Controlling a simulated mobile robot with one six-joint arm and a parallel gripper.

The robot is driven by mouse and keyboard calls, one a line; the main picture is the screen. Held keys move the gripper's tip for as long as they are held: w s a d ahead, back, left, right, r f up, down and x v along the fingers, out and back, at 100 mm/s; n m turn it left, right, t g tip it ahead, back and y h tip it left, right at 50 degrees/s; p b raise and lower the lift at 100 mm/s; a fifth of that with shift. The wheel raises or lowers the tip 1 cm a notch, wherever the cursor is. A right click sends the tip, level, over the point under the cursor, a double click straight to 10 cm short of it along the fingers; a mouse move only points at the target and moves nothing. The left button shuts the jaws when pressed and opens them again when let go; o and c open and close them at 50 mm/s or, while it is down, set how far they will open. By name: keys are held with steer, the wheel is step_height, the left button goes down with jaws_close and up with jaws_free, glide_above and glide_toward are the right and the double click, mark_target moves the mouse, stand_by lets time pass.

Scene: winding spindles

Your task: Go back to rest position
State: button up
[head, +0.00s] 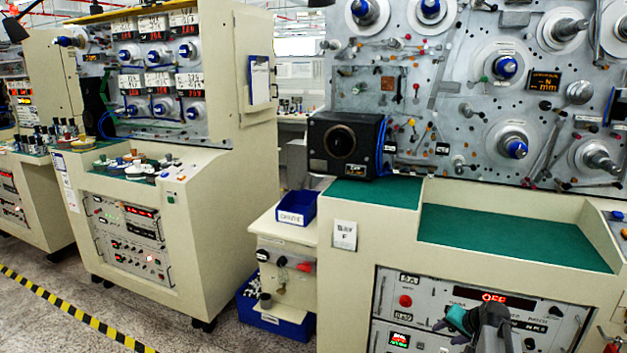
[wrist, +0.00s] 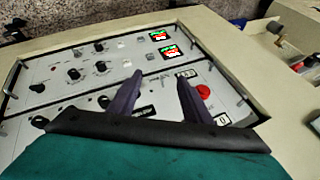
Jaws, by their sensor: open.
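My gripper (head: 452,324) is at the bottom of the head view, low in front of the control panel (head: 392,330) of the right machine. In the wrist view its two dark fingers (wrist: 161,78) stand apart with nothing between them. They point over the same panel, which shows knobs (wrist: 74,73), a red button (wrist: 204,92) and two small lit displays (wrist: 168,52). I cannot tell from the wrist view how far the fingertips are from the panel face. In the head view, part of the panel is hidden behind my gripper and arm.
The right machine has a green work surface (head: 515,240) and an upright board (head: 455,100) with spindles. A black box (head: 346,146) stands at its left. Blue bins (head: 297,207) sit beside it. Another machine (head: 235,200) stands left, with floor between them.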

steer(key=s+a+f+n+g, duration=0.2)
steer(key=s+a+f+g, duration=0.1)
steer(key=s+a+f, duration=0.7)
steer(key=s+a+f+n+g, duration=0.1)
steer(key=s+a+f+g, duration=0.2)
steer(key=s+a+f, duration=0.6)
steer(key=s+a+f+n+g, duration=0.1)
steer(key=s+f, duration=0.3)
steer(key=s, duration=0.4)
steer(key=s+a+f+n+g+h, duration=0.1)
steer(key=s+a+f+g, duration=0.2)
steer(key=s, duration=0.5)
steer(key=s+a+f+n+g, duration=0.2)
steer(key=s+f, duration=0.3)
steer(key=s, duration=0.3)
steer(key=shift+s+f, duration=0.15)
steer(key=shift+f, duration=0.05)
